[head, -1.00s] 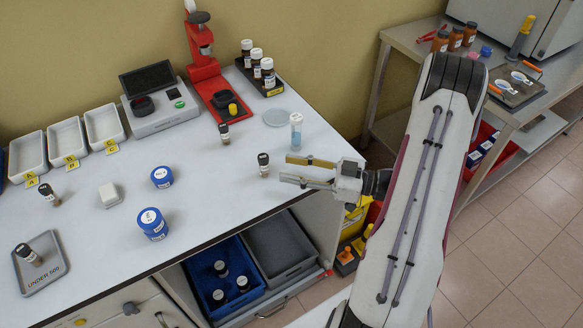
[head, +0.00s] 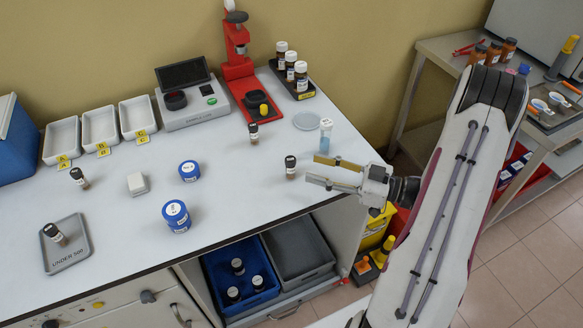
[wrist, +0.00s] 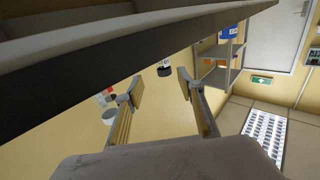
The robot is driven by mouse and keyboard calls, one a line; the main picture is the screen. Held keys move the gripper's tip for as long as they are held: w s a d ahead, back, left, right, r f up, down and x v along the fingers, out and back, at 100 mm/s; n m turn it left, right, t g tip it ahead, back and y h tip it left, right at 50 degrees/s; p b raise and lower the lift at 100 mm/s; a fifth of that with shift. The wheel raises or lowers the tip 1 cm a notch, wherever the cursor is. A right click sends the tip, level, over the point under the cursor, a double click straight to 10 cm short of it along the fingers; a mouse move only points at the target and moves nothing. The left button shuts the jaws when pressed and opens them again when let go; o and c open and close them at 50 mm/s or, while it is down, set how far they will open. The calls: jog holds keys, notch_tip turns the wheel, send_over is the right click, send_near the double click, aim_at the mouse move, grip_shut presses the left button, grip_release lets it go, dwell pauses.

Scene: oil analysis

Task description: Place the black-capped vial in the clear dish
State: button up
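A black-capped vial (head: 290,166) stands upright on the white bench near its front edge. My gripper (head: 316,169) is open and empty just right of it, its fingers pointing left towards it. In the wrist view a dark-capped vial (wrist: 163,69) shows between and beyond the open fingers (wrist: 156,88). The clear dish (head: 307,121) is a flat round disc lying further back on the bench. Other black-capped vials stand near the red press (head: 253,133) and at the left (head: 79,178); another leans in the grey tray (head: 54,235).
A pale blue vial (head: 326,133) stands between my gripper and the dish. A red press (head: 238,65) and a black rack of vials (head: 303,92) are behind. Two blue-lidded jars (head: 176,216) and a white block (head: 137,184) are left. The bench between is clear.

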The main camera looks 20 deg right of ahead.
aim_at(291, 164)
jog(key=shift+w+a, duration=0.1)
jog(key=shift+x, duration=1.15)
jog(key=shift+w+a, duration=0.1)
jog(key=shift+a, duration=0.05)
jog(key=shift+w+a+f, duration=0.1)
jog(key=shift+w+a, duration=0.25)
jog(key=shift+a, duration=0.25)
jog(key=shift+w+a, duration=0.4)
jog(key=shift+a, duration=0.2)
jog(key=shift+x, duration=1.1)
jog(key=shift+d, duration=0.1)
grip_shut()
